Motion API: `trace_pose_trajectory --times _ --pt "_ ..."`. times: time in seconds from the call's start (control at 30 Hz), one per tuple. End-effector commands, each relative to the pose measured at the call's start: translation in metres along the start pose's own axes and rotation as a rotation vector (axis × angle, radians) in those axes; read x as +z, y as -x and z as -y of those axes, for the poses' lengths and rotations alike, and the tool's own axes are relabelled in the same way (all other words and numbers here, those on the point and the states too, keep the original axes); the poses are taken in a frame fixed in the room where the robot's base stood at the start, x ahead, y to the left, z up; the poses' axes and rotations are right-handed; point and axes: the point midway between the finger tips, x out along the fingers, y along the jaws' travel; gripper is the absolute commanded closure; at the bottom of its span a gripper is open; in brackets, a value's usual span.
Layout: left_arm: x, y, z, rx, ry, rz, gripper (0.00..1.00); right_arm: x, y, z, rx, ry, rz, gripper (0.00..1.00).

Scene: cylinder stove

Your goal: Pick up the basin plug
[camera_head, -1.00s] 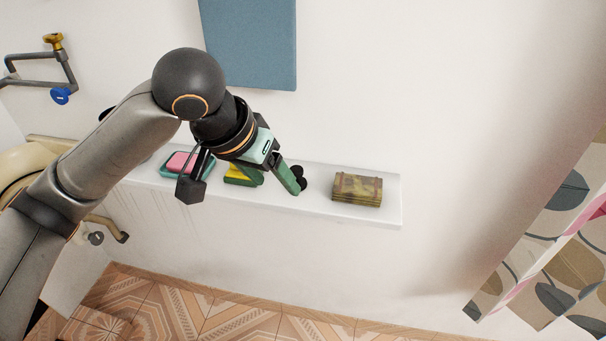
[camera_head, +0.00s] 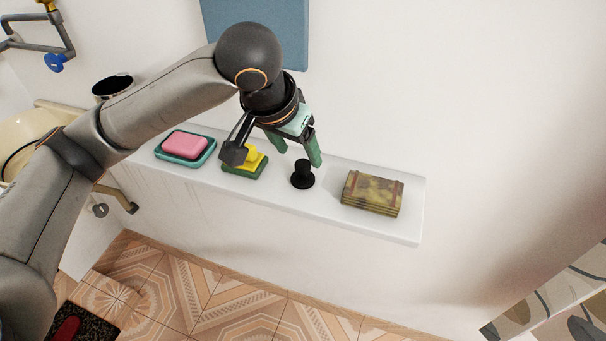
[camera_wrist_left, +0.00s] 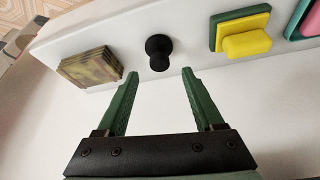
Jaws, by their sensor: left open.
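The black basin plug (camera_head: 302,174) stands upright on the white shelf (camera_head: 400,227), between a yellow-and-green sponge and a camouflage-patterned box. My left gripper (camera_head: 297,153) is open and empty, close above the shelf near the plug. In the left wrist view the plug (camera_wrist_left: 158,52) is just beyond the fingertips, roughly in line with the gap between the two green fingers (camera_wrist_left: 160,75). The plug is not between the fingers. My right gripper is not in view.
The sponge (camera_head: 250,160) and a pink soap in a teal dish (camera_head: 184,146) lie left of the plug. The camouflage box (camera_head: 372,193) lies right of it. A wall rises behind the shelf, with a blue panel (camera_head: 270,25). A beige basin (camera_head: 22,135) is at far left.

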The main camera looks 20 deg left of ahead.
Motion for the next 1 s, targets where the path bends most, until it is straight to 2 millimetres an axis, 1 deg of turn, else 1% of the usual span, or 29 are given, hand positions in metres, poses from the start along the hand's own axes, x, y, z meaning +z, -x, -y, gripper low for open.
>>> trace_pose_trajectory --times 0.23,0.33,0.43,0.67,1.0 --pt "0.004 -0.035 0.001 -0.002 0.002 0.003 0.31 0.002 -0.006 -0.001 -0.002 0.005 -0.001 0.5" --pt "0.004 -0.046 0.0 -0.001 0.001 0.003 0.31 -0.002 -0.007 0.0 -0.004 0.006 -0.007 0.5" --pt "0.003 -0.052 0.0 0.0 0.0 0.0 0.31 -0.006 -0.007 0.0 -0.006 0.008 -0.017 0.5" --pt "0.003 -0.052 0.0 0.0 0.0 0.0 0.32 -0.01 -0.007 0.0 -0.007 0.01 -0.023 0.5" --pt "0.003 -0.052 0.0 0.0 0.0 0.0 0.7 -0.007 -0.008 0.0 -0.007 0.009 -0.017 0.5"
